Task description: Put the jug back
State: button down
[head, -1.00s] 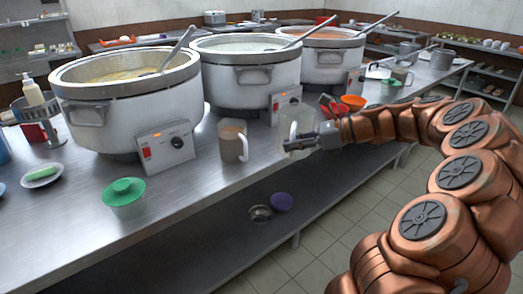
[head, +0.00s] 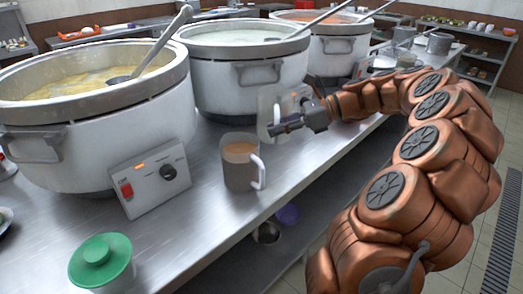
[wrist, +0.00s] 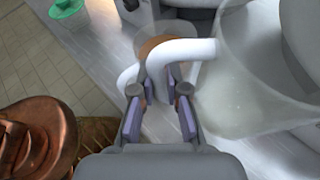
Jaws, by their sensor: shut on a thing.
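My gripper (head: 278,127) is shut on the white handle of a clear, empty-looking jug (head: 267,106). The jug is held above the counter, in front of the middle stockpot, and is partly hidden by my gripper. In the wrist view, the handle lies between the fingertips (wrist: 158,92) and the jug's see-through body (wrist: 258,80) is to the right. A second jug (head: 238,172), with brown contents and a white handle, stands upright on the counter to the left of my gripper. It shows partly behind the held handle in the wrist view (wrist: 163,45).
Large stockpots (head: 95,125) with ladles stand in a row along the steel counter (head: 190,215). A control box (head: 155,180) fronts the near pot. A green-lidded tub (head: 100,262) is at the front left. Bowls (head: 288,213) sit on the lower shelf.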

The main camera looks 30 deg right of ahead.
jog(key=shift+w+f, duration=0.2)
jog(key=shift+w, duration=0.1)
jog(key=shift+f+b, duration=0.5)
jog(key=shift+f, duration=4.3)
jog(key=c, duration=1.2)
grip_release()
jog(key=shift+f, duration=0.1)
jog(key=shift+d+r, duration=0.2)
jog(key=v, duration=1.1)
jog(key=shift+s+d, duration=0.2)
jog(key=shift+d, duration=0.05)
jog(key=shift+r, duration=0.1)
